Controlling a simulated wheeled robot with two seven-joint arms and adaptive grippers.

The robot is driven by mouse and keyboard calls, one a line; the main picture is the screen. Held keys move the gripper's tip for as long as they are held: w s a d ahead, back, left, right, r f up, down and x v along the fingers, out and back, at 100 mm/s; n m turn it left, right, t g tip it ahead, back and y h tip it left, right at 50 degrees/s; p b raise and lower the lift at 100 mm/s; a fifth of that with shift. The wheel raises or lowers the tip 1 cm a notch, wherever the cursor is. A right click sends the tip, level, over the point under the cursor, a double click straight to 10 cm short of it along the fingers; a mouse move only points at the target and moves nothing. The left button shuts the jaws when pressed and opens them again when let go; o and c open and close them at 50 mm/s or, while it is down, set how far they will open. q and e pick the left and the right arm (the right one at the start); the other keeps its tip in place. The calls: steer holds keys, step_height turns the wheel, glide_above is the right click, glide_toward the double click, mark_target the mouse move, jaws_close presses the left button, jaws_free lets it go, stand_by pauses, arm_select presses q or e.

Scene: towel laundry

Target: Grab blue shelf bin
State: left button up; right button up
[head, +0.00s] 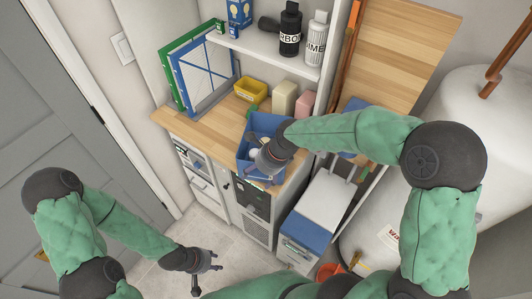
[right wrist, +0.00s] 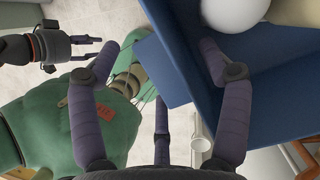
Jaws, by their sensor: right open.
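The blue shelf bin (head: 270,123) sits on the wooden counter at its front edge. It also fills the right of the right wrist view (right wrist: 270,98), with a white rounded thing (right wrist: 234,14) inside or just beyond it. My right gripper (head: 258,170) is at the bin's near side and hides part of it. In the right wrist view its fingers (right wrist: 168,58) are spread, one over the bin and one outside its near wall; I cannot tell whether they touch it. My left gripper (head: 208,278) is open and empty, low over the floor, away from the bin.
A yellow bin (head: 250,90), a cream box (head: 284,98) and a pink box (head: 306,102) stand behind the blue bin. Bottles (head: 290,30) stand on the shelf above. A white-topped blue container (head: 325,203) stands right of the cabinet. Floor is clear at lower left.

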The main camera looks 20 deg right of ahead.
steer(key=shift+w+a+f, duration=0.1)
steer(key=shift+a+f, duration=0.05)
steer(key=shift+f, duration=0.2)
jaws_close()
steer(key=shift+r, duration=0.2)
